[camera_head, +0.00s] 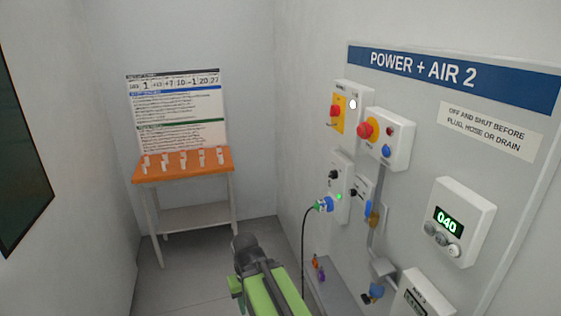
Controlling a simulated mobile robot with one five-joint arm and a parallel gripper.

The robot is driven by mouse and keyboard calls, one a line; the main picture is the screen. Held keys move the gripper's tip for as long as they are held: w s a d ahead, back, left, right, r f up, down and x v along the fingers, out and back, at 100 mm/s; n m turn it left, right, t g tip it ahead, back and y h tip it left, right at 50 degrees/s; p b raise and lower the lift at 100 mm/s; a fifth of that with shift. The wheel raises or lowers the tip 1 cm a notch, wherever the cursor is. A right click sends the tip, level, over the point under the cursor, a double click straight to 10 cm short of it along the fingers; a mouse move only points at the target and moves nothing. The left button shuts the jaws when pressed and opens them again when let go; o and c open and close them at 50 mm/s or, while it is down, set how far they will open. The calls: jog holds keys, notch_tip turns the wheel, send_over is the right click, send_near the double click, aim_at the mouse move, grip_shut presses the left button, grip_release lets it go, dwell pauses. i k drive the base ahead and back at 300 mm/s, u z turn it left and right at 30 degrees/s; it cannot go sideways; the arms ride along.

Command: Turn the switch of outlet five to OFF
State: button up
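Two outlet boxes are on the right wall panel. My green and black arm reaches up from the bottom middle, apart from the panel. Its dark end (248,250) shows, but no fingertips can be made out.
Above the outlets are a yellow plate with a red switch (335,111) and a box with a red button (366,130). A display box (460,221) reads 040. An orange-topped table (184,168) stands at the back left. Floor between is clear.

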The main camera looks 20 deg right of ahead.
aim_at(333, 174)
jog(key=u, duration=0.5)
jog(key=i, duration=1)
jog(key=u, duration=0.35)
